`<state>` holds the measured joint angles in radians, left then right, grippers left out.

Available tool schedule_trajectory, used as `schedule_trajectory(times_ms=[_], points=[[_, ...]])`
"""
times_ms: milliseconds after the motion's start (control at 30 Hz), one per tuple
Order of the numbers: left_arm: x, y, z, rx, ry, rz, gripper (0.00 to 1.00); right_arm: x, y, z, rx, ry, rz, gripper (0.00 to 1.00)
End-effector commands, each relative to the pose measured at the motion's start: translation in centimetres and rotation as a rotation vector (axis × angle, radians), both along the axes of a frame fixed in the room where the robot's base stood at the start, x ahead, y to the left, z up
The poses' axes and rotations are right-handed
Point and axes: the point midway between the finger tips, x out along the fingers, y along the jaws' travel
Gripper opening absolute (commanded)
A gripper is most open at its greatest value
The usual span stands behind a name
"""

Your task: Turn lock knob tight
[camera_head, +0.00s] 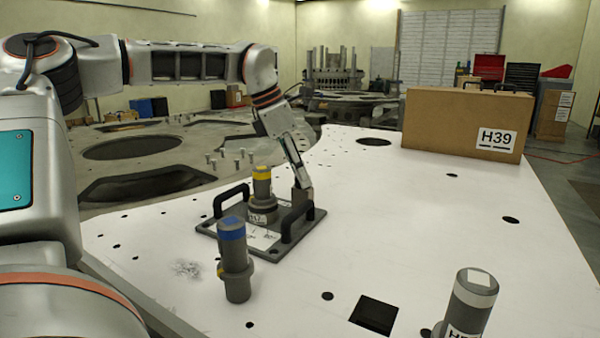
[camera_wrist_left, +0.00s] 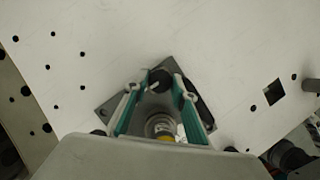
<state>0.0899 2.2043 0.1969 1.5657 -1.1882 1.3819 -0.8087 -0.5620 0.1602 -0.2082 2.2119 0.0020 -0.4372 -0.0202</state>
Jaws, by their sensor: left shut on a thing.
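A grey plate (camera_head: 285,245) with two black handles lies on the white table. A grey cylinder with a yellow band (camera_head: 262,190) stands upright on it. My left gripper (camera_head: 303,192) points down at the plate's far right corner, beside the yellow-banded cylinder. In the left wrist view, the fingers of my left gripper (camera_wrist_left: 162,90) stand either side of a dark round knob (camera_wrist_left: 158,77) on the plate, and the gripper is shut on it. The head view hides the knob behind the fingers. The yellow-banded cylinder also shows between the fingers in the wrist view (camera_wrist_left: 162,128). My right gripper is not in view.
A blue-banded cylinder (camera_head: 234,258) stands on the white table (camera_head: 420,220) in front of the plate. A white-topped cylinder (camera_head: 470,305) stands at front right. A brown H39 box (camera_head: 440,120) is at the back right. The table has several holes; its middle right is clear.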

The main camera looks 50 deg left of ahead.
Motion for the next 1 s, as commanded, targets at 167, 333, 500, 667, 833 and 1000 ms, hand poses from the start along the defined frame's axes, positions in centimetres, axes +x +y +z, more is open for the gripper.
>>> schedule_trajectory(times_ms=[167,333,500,667,833,1000], points=[[0.0,0.0,0.1,0.002,-0.003,0.0,0.28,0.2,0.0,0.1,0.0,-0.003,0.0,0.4],[0.0,0.0,0.1,0.001,-0.003,0.001,0.42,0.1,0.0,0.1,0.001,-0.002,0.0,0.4],[0.0,0.0,0.0,0.0,-0.001,0.0,0.42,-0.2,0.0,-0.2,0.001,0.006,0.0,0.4],[-0.2,0.1,0.7,0.001,-0.003,0.001,0.42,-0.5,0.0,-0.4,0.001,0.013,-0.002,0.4],[-1.0,0.6,3.1,0.002,-0.007,0.002,0.42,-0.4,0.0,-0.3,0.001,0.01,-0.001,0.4],[-2.2,1.3,6.4,0.002,-0.006,0.003,0.42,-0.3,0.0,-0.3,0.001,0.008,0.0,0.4]])
